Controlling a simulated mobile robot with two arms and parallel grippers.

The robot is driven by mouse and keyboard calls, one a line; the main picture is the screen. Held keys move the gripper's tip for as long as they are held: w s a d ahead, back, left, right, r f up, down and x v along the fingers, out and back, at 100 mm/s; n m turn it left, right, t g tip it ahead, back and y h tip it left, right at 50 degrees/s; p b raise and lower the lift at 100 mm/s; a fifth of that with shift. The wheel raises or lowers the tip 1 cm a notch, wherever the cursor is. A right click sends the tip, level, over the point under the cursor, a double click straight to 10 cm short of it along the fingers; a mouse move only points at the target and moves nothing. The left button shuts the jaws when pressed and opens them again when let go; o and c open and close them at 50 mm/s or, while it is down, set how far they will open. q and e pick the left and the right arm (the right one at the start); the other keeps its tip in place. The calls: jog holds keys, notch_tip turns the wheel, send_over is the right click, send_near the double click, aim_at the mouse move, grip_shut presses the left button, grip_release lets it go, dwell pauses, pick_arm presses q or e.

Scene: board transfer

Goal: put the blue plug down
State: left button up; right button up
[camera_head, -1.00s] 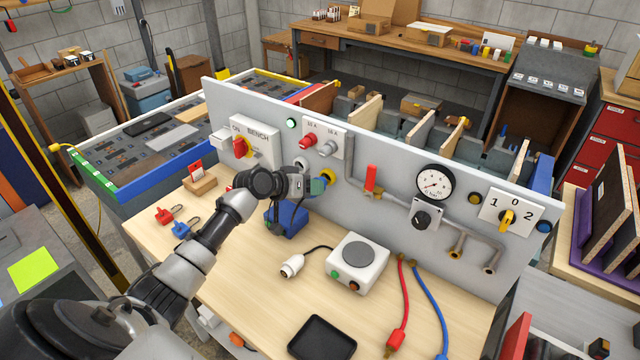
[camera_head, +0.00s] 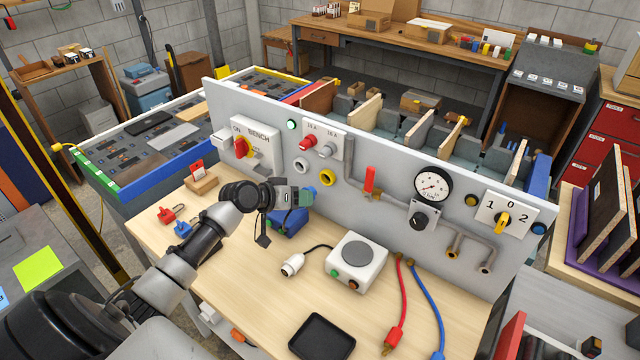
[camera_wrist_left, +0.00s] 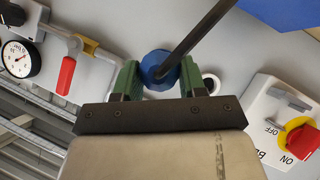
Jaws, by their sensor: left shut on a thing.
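The blue plug (camera_wrist_left: 150,67) is between the green fingers of my left gripper (camera_wrist_left: 158,80) in the left wrist view, with a dark cable or rod crossing in front of it. In the head view my left gripper (camera_head: 304,196) is shut and held just in front of the grey panel, above a blue block (camera_head: 287,224) on the bench. The plug is mostly hidden there by the fingers. The yellow-ringed socket (camera_head: 328,177) is to the right of the fingertips, apart from them. My right gripper is not in view.
The wooden bench (camera_head: 245,282) holds a red clip (camera_head: 165,214), a white box with a grey disc (camera_head: 357,260), a white connector (camera_head: 291,264), a black tray (camera_head: 321,337) and red and blue leads. The upright panel (camera_head: 395,205) limits room behind. Bare bench lies at front left.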

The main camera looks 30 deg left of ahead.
pick_arm(q)
jog(key=shift+d, duration=0.1)
jog(key=s+d+f+b, duration=0.1)
jog(key=d, duration=0.3)
jog(key=s+d, duration=0.1)
jog(key=d, duration=0.4)
jog(key=s+d+f+b, duration=0.1)
jog(key=s+d, duration=0.1)
jog(key=d, duration=0.2)
jog(key=shift+d+f+b, duration=0.25)
jog(key=shift+f+b, duration=0.05)
jog(key=shift+f, duration=0.05)
jog(key=s+d+r+n+t+y+b, duration=0.1)
jog(key=s+d+r+n+y+b, duration=0.1)
jog(key=s+d+r+n+y, duration=0.2)
jog(key=s+d+r, duration=0.2)
jog(key=s, duration=0.1)
jog(key=shift+s+r+y, duration=0.15)
jog(key=shift+r+y, duration=0.15)
jog(key=shift+r, duration=0.1)
jog(key=shift+n, duration=0.3)
jog(key=v, duration=0.4)
jog(key=shift+s+r, duration=0.1)
jog(key=shift+s, duration=0.15)
jog(key=shift+w, duration=0.1)
